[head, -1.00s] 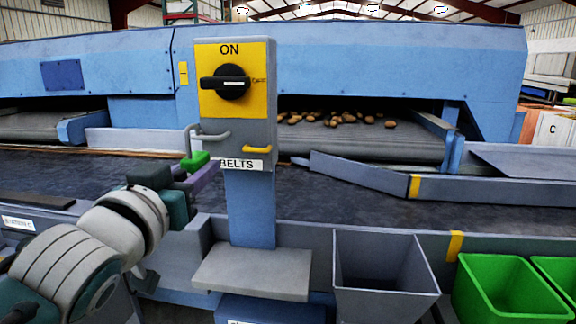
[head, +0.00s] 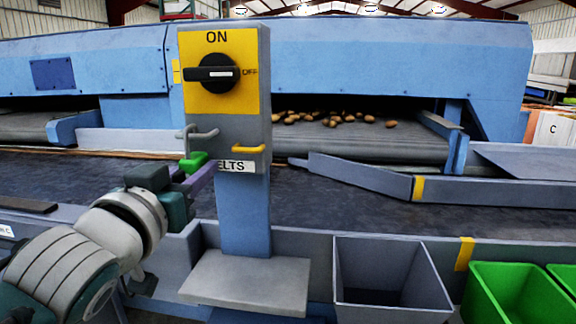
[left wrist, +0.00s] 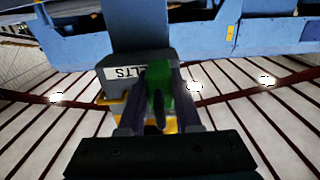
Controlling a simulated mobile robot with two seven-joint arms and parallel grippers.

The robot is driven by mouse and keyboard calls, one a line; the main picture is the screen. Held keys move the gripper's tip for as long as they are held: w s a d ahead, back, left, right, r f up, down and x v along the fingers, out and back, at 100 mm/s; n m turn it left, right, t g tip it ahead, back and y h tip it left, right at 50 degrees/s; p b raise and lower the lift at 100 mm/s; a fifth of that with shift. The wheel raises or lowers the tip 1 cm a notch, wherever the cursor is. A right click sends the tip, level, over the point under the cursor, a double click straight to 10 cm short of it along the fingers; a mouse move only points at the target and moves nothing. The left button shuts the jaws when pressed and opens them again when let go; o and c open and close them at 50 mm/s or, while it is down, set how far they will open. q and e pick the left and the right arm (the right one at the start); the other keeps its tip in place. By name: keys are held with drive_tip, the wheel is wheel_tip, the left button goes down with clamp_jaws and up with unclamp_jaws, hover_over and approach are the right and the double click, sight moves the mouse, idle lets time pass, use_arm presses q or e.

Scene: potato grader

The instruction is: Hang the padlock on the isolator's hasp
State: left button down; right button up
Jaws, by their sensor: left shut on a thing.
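My left gripper (head: 198,172) is shut on the green padlock (head: 193,162), shackle up, at the box's lower left. The grey shackle overlaps the grey bar's left end; contact is unclear. The left wrist view shows the padlock (left wrist: 160,80) between the purple fingers. My right gripper is out of view.
A grey ledge (head: 245,283) juts out below the post. A grey bin (head: 388,278) and green crates (head: 515,292) stand to the right. A dark conveyor belt (head: 330,196) runs behind, with potatoes (head: 335,117) on the roller deck beyond.

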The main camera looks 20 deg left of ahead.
use_arm(q)
drive_tip(key=c, duration=0.5)
unclamp_jaws()
drive_tip(key=shift+s, duration=0.1)
drive_tip(key=s+d+f+m+g+h+p, duration=0.1)
drive_tip(key=s+d+m+g+p, duration=0.25)
drive_tip(key=s, duration=0.55)
drive_tip(key=s+d+f+g+h+p, duration=0.1)
drive_tip(key=s+d+g+h+p, duration=0.2)
drive_tip(key=s+g, duration=0.45)
drive_tip(key=s+d+f+m+g+p, duration=0.1)
drive_tip(key=s+d+g+p, duration=0.25)
drive_tip(key=s, duration=0.75)
drive_tip(key=shift+t, duration=0.25)
drive_tip(key=r+p, duration=2.4)
drive_tip(key=p, duration=0.1)
drive_tip(key=r+p, duration=1.2)
drive_tip(key=r, duration=0.1)
drive_tip(key=shift+w+d+p, duration=0.1)
drive_tip(key=shift+w+p, duration=0.2)
drive_tip(key=shift+p, duration=0.05)
